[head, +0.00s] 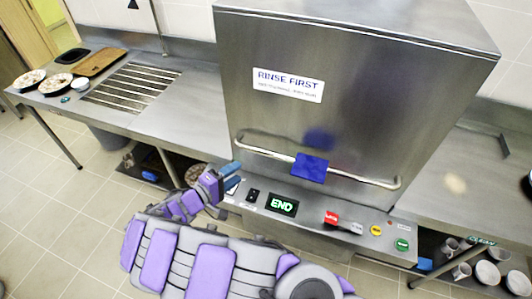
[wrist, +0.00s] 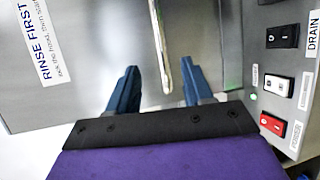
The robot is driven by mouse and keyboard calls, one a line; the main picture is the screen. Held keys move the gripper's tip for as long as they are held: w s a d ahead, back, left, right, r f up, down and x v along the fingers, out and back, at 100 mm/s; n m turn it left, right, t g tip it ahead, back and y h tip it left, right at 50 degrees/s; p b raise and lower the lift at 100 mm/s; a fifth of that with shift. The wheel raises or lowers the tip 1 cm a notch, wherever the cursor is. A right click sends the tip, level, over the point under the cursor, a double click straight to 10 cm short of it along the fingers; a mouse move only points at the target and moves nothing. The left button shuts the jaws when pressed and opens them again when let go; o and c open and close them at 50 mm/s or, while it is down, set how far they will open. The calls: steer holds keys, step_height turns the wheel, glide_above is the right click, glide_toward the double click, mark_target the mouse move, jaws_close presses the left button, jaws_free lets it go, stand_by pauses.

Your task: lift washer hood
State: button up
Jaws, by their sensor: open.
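The washer hood (head: 340,120) is a large steel box, down on the machine, with a "RINSE FIRST" label (head: 288,85). A horizontal bar handle (head: 265,152) crosses its lower front, with a blue grip (head: 311,168) near the middle. My gripper (head: 235,175), purple with blue fingers, is open at the left end of the handle. In the wrist view, the bar (wrist: 160,45) shows between the fingertips of my gripper (wrist: 160,72). I cannot tell whether either finger touches it.
Below the hood, the control panel has an "END" display (head: 282,204), a red switch (head: 331,217) and coloured buttons. A steel counter (head: 165,125) on the left holds plates (head: 56,83) and a brown tray (head: 97,62). Mugs (head: 461,271) stand on the lower right shelf.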

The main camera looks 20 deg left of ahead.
mark_target(267, 154)
steer(key=b+x, duration=0.1)
steer(key=x, duration=1.5)
steer(key=shift+f, duration=0.1)
jaws_close()
steer(key=shift+f, duration=0.1)
